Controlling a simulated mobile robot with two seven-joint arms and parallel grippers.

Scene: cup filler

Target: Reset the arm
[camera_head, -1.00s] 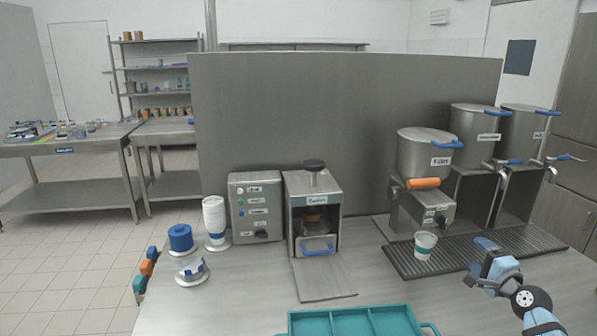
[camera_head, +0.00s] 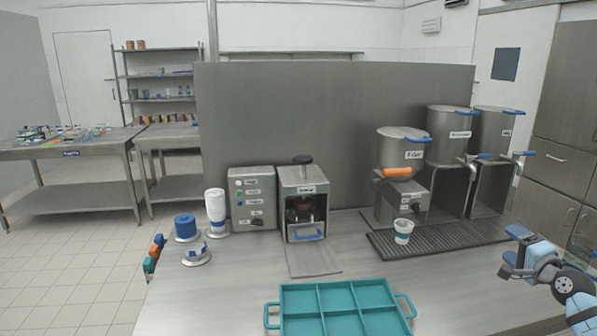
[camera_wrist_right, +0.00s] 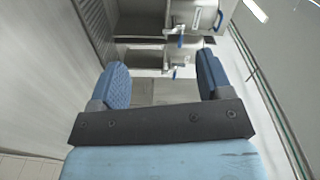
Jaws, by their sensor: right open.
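My right gripper (camera_head: 509,254) is at the right of the head view, over the right end of the steel worktable (camera_head: 440,280), with blue fingers. In the right wrist view my right gripper (camera_wrist_right: 163,85) shows its two blue fingers wide apart with nothing between them. A white cup with a teal band (camera_head: 403,231) stands upright on the dark drip grate (camera_head: 445,240), left of the gripper and apart from it. My left gripper is not in the head view.
Steel dispensers with blue levers (camera_head: 447,135) and one with an orange handle (camera_head: 403,150) stand behind the grate. A sealing machine (camera_head: 304,205) and a control box (camera_head: 252,198) are left of them. A teal divided tray (camera_head: 345,290) sits at the front edge.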

